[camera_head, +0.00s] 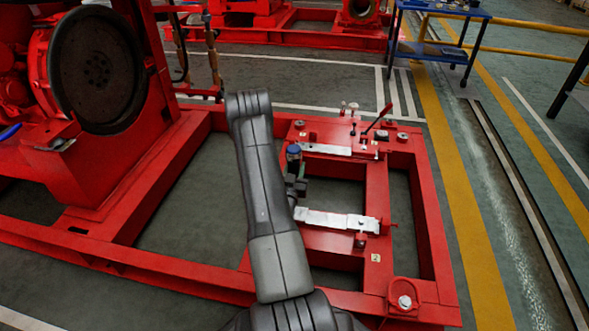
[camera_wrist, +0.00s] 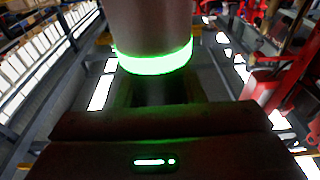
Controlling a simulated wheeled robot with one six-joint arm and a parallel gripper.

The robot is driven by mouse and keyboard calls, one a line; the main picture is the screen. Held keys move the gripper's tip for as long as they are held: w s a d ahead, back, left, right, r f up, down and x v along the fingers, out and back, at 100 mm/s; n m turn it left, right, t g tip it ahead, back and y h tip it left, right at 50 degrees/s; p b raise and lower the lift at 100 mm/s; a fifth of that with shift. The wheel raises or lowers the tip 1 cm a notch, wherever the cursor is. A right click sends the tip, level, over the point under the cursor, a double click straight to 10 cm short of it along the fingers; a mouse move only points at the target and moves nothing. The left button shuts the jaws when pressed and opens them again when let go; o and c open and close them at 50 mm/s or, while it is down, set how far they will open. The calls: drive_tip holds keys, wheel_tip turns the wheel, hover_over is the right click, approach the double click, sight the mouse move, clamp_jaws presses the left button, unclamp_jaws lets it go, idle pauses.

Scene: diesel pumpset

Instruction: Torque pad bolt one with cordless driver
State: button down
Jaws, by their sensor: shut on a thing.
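My gripper (camera_head: 297,187) is small and dark in the head view, partly hidden behind my arm, over the red base frame (camera_head: 376,200). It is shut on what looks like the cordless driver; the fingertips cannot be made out. In the wrist view a grey cylinder with a glowing green ring (camera_wrist: 155,62) and a dark reddish block with a green indicator (camera_wrist: 155,161) fill the middle, probably the driver's parts. Two pale metal pads lie on the frame, a far one (camera_head: 325,149) and a near one (camera_head: 322,218). Which bolt is bolt one cannot be told.
A red engine with a large dark flywheel (camera_head: 98,68) stands at left. A small red-handled lever (camera_head: 378,120) rises near the far pad. A blue trolley (camera_head: 432,50) stands at back right. The floor right of the frame, with a yellow line (camera_head: 462,215), is clear.

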drive_tip(key=shift+f+b, duration=0.1)
drive_tip(key=shift+b, duration=0.45)
drive_tip(key=shift+f, duration=2.85)
idle(1.6)
drive_tip(key=shift+r+p, duration=1)
drive_tip(key=shift+r, duration=1.7)
